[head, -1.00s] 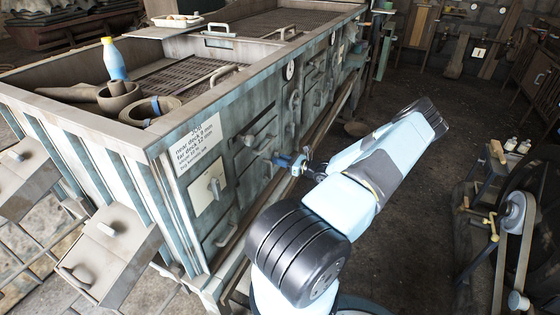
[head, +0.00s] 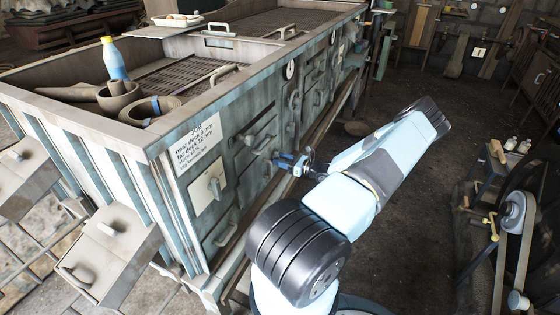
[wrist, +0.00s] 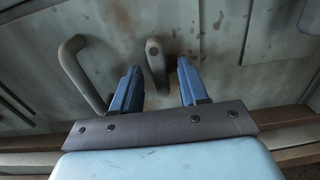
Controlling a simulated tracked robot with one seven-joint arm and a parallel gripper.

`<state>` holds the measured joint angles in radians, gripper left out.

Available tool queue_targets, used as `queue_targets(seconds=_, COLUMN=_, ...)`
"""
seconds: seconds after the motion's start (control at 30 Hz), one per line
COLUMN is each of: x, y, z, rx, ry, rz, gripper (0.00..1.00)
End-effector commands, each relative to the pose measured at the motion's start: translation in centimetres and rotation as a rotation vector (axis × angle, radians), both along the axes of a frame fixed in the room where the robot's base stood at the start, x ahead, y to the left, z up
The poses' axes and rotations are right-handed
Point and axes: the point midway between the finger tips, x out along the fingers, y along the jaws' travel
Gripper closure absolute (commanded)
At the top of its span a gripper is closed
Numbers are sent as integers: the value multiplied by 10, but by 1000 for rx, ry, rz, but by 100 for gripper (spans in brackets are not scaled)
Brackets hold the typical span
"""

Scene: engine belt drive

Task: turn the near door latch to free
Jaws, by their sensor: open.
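The latch (wrist: 155,62) is a short grey lever with a round pivot at its upper end, on the worn grey-green door panel (wrist: 215,75). In the wrist view it hangs nearly straight down, tilted slightly. My gripper (wrist: 159,82) is open, with one blue finger on each side of the lever's lower part. Gaps show on both sides, and I see no contact. In the head view my gripper (head: 292,163) is at the side of the large oven-like case (head: 240,100); the latch is too small to make out clearly there.
A bent grey handle (wrist: 78,75) sits just left of my left finger. A ledge (wrist: 290,125) runs below the panel. The floor (head: 400,230) right of my arm is clear.

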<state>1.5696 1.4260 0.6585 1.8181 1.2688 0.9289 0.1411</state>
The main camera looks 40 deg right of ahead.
Motion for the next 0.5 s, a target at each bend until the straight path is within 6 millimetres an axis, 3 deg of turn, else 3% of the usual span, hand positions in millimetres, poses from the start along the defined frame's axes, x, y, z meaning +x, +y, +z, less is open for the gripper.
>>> queue_targets(seconds=0.5, x=-89, y=-37, z=-1, rx=-1, ry=3, rz=-2, gripper=56)
